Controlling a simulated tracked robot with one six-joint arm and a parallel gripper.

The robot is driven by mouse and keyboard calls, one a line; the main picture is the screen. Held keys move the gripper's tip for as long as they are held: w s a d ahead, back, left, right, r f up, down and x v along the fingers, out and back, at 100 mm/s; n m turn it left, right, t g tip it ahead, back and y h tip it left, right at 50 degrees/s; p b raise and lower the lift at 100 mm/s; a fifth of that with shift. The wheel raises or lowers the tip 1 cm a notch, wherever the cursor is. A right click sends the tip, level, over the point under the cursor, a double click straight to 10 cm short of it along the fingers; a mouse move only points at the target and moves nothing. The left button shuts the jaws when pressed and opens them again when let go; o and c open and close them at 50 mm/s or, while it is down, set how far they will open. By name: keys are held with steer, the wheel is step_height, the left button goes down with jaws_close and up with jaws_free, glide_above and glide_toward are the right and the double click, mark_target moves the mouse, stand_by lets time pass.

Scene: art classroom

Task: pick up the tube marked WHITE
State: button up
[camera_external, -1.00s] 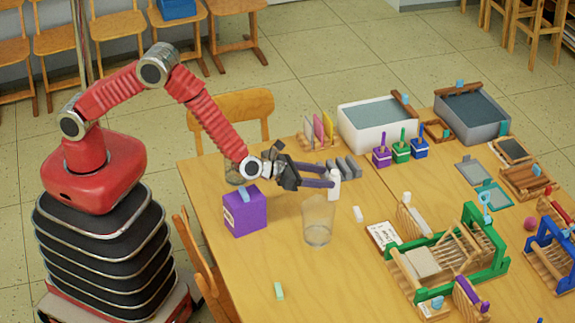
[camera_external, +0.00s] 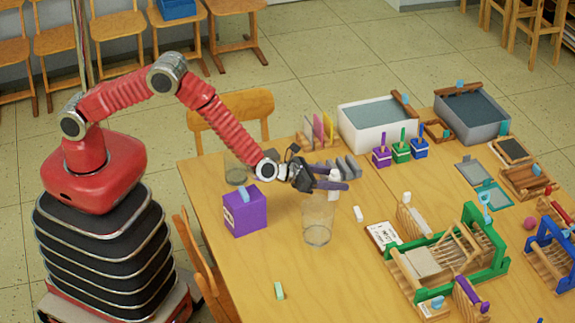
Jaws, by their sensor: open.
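A small white tube (camera_external: 334,182) stands upright on the table behind the clear jar; any lettering on it is too small to read. My gripper (camera_external: 338,178) is low over the table with its purple-grey fingers open. One finger appears beyond the tube and the other crosses in front of it, so the tube shows between them. I cannot tell whether either finger touches it. Part of the tube is hidden by the near finger.
A clear jar (camera_external: 318,222) stands just in front of the tube. A purple box (camera_external: 245,212) is to the left, and grey slotted blocks (camera_external: 350,168) lie close behind. A white block (camera_external: 358,214) lies to the right. The table's front left is mostly clear.

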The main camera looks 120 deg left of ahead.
steer(key=c, duration=1.2)
step_height(320, 180, up, 10)
stand_by(0.4)
stand_by(0.4)
